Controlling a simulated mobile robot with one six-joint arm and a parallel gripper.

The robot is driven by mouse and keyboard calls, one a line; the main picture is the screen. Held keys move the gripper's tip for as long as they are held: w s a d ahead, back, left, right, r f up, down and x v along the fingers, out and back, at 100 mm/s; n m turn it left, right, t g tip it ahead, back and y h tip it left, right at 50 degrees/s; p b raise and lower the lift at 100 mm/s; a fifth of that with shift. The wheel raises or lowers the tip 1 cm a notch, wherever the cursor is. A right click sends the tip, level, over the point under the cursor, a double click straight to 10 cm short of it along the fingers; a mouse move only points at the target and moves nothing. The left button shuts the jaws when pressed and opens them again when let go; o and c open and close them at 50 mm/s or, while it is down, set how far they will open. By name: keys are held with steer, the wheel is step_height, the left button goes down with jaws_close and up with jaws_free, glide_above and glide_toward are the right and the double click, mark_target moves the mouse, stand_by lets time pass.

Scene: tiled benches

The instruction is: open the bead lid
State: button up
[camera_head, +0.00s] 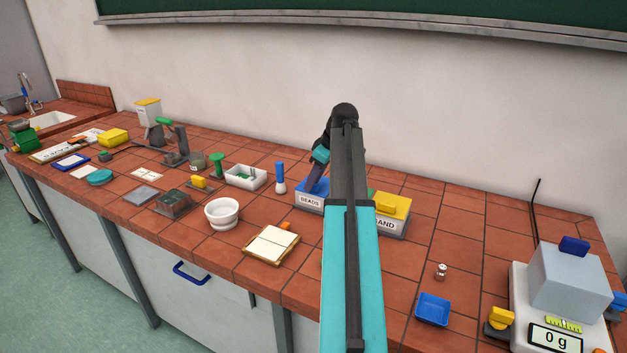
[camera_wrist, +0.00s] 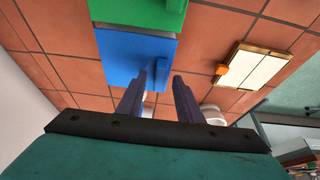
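The bead box (camera_head: 311,202), labelled BEADS, stands on the bench with its blue lid on top, partly hidden by my arm. The blue lid (camera_wrist: 125,62) also shows in the wrist view, just past my fingertips. A small blue handle on it appears near the gap between the fingers. My gripper (camera_wrist: 159,77) points down at the lid with its two fingers apart. In the head view my gripper (camera_head: 316,182) is right over the bead box. I cannot tell whether the fingers touch the lid.
A green-lidded box (camera_wrist: 135,12) stands beside the bead box. A box with a yellow lid (camera_head: 393,206), label ending in AND, is to its right.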

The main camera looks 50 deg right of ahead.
jaws_close()
steer(key=shift+r, duration=0.2)
